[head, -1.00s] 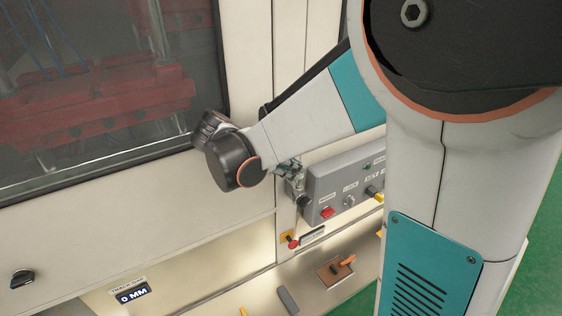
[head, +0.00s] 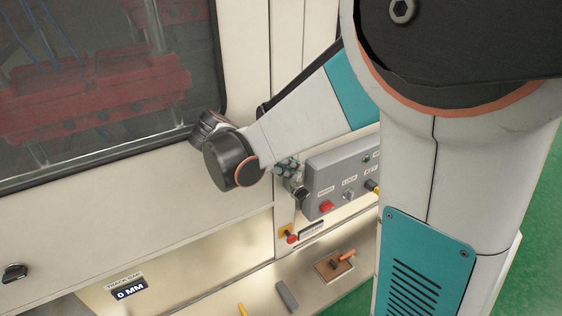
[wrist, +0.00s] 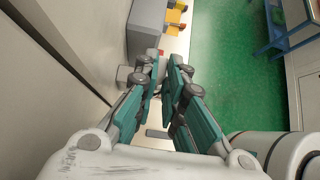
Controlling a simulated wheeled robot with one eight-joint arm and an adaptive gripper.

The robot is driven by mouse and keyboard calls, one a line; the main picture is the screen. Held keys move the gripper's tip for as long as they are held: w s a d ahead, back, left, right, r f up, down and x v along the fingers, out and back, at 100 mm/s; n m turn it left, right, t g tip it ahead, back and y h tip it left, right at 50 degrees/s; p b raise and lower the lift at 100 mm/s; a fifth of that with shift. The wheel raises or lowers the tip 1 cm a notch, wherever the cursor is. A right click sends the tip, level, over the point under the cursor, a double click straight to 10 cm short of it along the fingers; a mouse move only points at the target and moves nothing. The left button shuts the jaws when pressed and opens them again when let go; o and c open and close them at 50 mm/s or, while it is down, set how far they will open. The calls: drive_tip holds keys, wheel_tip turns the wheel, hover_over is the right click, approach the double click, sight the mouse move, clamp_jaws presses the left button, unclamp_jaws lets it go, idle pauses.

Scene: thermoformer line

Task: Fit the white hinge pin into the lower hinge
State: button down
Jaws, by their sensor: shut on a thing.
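My gripper (head: 292,178) is beside the grey control box, mostly hidden behind my wrist in the head view. In the wrist view my gripper (wrist: 166,66) has its two teal fingers drawn in, with a narrow gap between the tips. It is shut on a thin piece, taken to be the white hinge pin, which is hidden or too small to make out. The lower hinge cannot be told apart clearly; small light-grey blocks (wrist: 141,75) sit beside the fingertips on the left in the wrist view.
A grey control box (head: 335,180) with a red button and yellow knobs stands close to the gripper. Below it are a red knob on a yellow plate (head: 290,237) and a ledge with a brown block (head: 333,264). The machine's cream wall (wrist: 75,40) runs close on the left.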

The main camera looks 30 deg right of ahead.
drive_tip(key=shift+f+b, duration=0.55)
drive_tip(key=shift+f, duration=0.2)
drive_tip(key=c, duration=1.6)
unclamp_jaws()
drive_tip(key=v, duration=0.7)
drive_tip(key=shift+a+r, duration=0.15)
drive_tip(key=shift+a, duration=0.1)
drive_tip(key=o, duration=0.9)
drive_tip(key=shift+s, duration=0.1)
drive_tip(key=shift+c, duration=0.2)
drive_tip(key=shift+r, duration=0.1)
drive_tip(key=shift+c, duration=0.3)
